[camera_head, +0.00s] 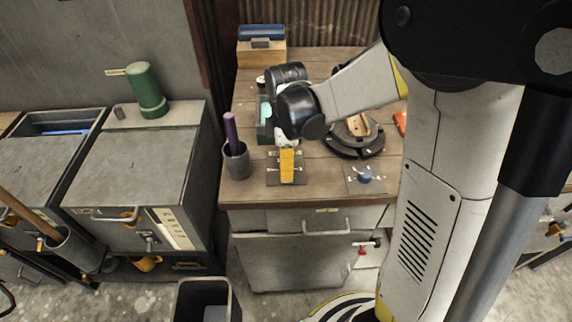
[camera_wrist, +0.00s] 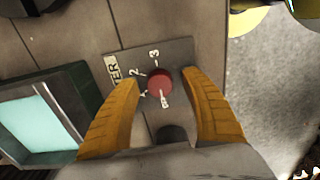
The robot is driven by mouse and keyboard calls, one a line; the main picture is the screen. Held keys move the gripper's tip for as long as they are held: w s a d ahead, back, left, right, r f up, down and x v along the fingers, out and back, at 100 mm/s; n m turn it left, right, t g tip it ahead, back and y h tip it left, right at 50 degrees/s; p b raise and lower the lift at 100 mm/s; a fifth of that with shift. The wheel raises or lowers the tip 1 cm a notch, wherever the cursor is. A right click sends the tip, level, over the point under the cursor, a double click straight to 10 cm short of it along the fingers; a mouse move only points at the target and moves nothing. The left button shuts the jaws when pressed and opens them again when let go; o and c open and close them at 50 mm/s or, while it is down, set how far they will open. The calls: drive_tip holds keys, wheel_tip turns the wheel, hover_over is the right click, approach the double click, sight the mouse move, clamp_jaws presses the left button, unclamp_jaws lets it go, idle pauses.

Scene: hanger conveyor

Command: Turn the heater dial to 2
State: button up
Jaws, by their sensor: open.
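The heater dial (camera_wrist: 159,79) is a small round red knob on a dark grey plate (camera_wrist: 178,50) in the wrist view. The plate carries a partly covered label ending in "TER" and printed marks, with 2 and 3 readable. A white mark sits at the dial's lower edge; I cannot tell surely whether it is the pointer or print. My gripper (camera_wrist: 160,80) is open, one orange finger on each side of the dial; contact is unclear. In the head view my gripper (camera_head: 287,166) is over the plate at the bench's front, hiding the dial.
A grey cup (camera_head: 236,162) with a purple-handled tool stands left of the plate. A green-framed box (camera_head: 264,120) is behind it. A blue knob (camera_head: 364,175) on another plate lies to the right, with a dark round fixture (camera_head: 350,148) behind. Bare bench lies between the plates.

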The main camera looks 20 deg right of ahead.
clamp_jaws()
drive_tip(key=shift+m, duration=0.4)
drive_tip(key=m, duration=0.4)
drive_tip(key=shift+m+p, duration=0.3)
drive_tip(key=m, duration=1.2)
drive_tip(key=shift+m+p, duration=0.35)
drive_tip(key=shift+m, duration=0.05)
drive_tip(key=m, duration=0.5)
drive_tip(key=shift+m, duration=0.4)
